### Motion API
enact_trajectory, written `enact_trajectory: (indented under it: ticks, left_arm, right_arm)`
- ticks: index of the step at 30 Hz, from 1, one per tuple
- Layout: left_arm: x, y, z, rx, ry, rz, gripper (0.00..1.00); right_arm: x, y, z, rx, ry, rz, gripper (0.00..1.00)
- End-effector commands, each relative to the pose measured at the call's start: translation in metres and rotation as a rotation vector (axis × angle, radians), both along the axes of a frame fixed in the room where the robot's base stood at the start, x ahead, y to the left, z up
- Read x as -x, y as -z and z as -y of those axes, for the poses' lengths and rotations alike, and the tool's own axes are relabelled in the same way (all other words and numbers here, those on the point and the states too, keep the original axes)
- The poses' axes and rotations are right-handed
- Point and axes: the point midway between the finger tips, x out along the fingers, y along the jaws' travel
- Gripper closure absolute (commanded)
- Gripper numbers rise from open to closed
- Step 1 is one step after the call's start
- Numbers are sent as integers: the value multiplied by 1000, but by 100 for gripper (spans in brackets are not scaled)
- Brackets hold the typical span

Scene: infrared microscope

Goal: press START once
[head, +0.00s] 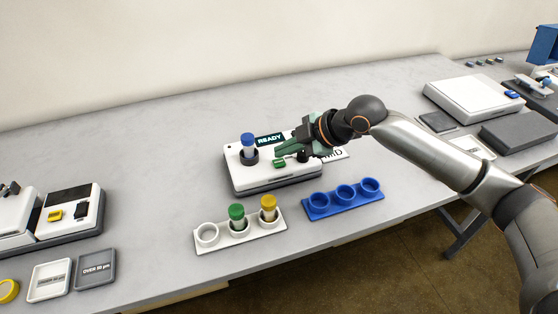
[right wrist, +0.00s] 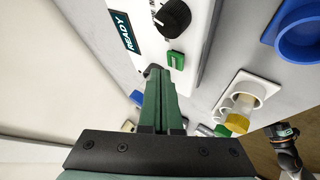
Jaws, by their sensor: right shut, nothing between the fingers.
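The white instrument (head: 285,178) stands on the bench with its display (head: 268,140) reading READY. A green button (head: 280,162) and a black knob (head: 303,157) sit on its top. No START lettering is readable; the green button also shows in the right wrist view (right wrist: 175,60). My right gripper (head: 279,151) is shut and empty, pointing left over the instrument. Its fingertips (right wrist: 160,75) are close beside the green button; I cannot tell whether they touch the instrument. A blue-capped vial (head: 248,141) stands upright in a dark holder at its left. My left gripper is not in view.
A white rack (head: 252,236) in front holds a green-capped and a yellow-capped vial, with its left place empty. An empty blue rack (head: 335,204) is to its right. A label card (head: 335,155) lies partly behind my gripper. More equipment stands at both ends.

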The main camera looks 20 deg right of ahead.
Motion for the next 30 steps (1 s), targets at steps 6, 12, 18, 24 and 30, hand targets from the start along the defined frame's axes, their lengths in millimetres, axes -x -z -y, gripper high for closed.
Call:
enact_trajectory:
  ticks: [6,12,18,24,30]
  left_arm:
    - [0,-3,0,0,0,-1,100]
    - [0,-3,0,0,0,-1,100]
    - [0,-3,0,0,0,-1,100]
    - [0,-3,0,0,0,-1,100]
    - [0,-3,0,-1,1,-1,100]
  right_arm:
    - [0,7,0,0,0,-2,100]
    - [0,8,0,-1,-1,0,100]
    - [0,9,0,0,0,0,100]
    - [0,10,0,0,-1,-1,100]
    - [0,13,0,0,-1,-1,100]
